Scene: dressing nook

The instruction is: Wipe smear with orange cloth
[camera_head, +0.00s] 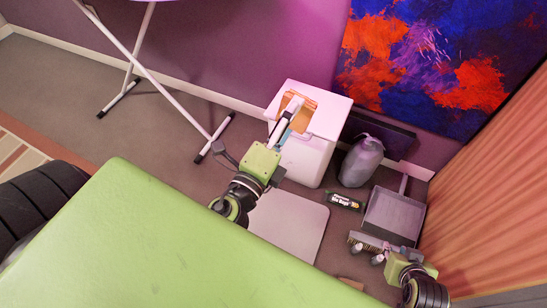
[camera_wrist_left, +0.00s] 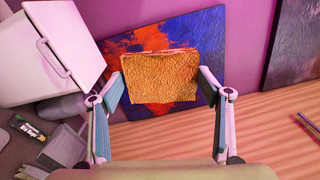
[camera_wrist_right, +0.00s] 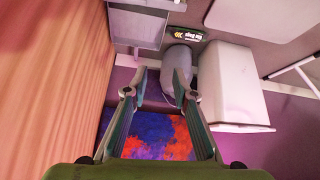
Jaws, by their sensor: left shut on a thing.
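The orange cloth (camera_wrist_left: 160,76) hangs between the fingers of my left gripper (camera_wrist_left: 162,82) in the left wrist view, which is shut on it. In the head view the cloth (camera_head: 309,103) shows in front of the white bin's top, partly behind my left gripper (camera_head: 291,112). Its exact height there is hard to tell. My right gripper (camera_wrist_right: 158,78) is open and empty in the right wrist view. In the head view it shows at the lower right, over the dustpan and brush area. I cannot make out any smear in these frames.
A white bin (camera_head: 307,160) stands by the wall, with a grey bottle (camera_head: 362,163), a bin bag box (camera_head: 345,202) and a dustpan (camera_head: 395,215) beside it. A blue and red painting (camera_head: 430,60) is behind. A wooden panel (camera_head: 500,190) stands right; ironing board legs (camera_head: 150,65) stand left.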

